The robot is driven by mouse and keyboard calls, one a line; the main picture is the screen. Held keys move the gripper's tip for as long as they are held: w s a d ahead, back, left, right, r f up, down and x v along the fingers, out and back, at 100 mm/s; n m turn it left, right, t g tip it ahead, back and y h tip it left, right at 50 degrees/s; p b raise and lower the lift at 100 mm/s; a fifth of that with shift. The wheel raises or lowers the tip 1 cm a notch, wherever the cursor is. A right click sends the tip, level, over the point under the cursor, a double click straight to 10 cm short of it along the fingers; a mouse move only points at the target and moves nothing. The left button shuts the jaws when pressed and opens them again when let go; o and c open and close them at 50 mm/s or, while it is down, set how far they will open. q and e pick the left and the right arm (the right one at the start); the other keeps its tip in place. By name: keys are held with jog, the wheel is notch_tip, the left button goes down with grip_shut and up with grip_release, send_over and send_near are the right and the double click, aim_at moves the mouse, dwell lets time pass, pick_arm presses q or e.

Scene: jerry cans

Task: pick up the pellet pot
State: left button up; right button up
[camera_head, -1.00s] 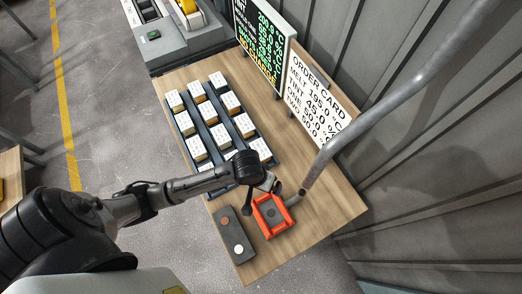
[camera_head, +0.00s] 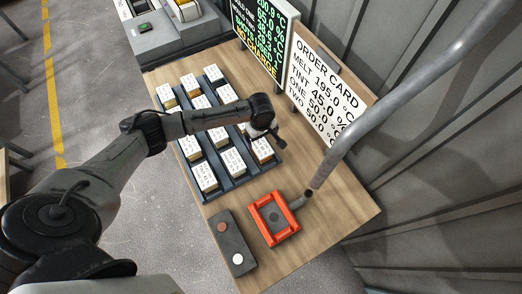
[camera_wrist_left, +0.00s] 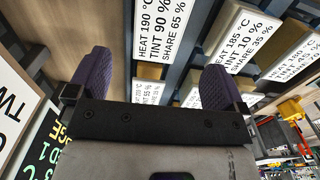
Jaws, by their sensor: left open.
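Several labelled blocks with white tops, which look like the pellet pots, stand in rows in a dark grey rack (camera_head: 236,184) on the wooden table. I cannot tell which one is meant. My left gripper (camera_head: 268,137) is open above the rack's right side and hides part of it. In the left wrist view my left gripper's (camera_wrist_left: 152,70) two purple-grey fingers stand apart. A pot labelled HEAT 190, TINT 90, SHARE 65 (camera_wrist_left: 164,32) shows between them, with apparent space around it. Another labelled pot (camera_wrist_left: 237,38) is beside the right finger. No right gripper shows.
An orange frame (camera_head: 274,219) and a dark box with two round buttons (camera_head: 231,243) are at the table's front. A thick grey tube (camera_head: 380,118) crosses on the right. An order card (camera_head: 325,95) and a text screen (camera_head: 259,38) stand behind the rack.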

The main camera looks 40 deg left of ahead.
aim_at(261, 146)
pick_arm(q)
jog(key=shift+f+b, duration=0.45)
jog(key=shift+f, duration=3.8)
jog(key=c, duration=1.1)
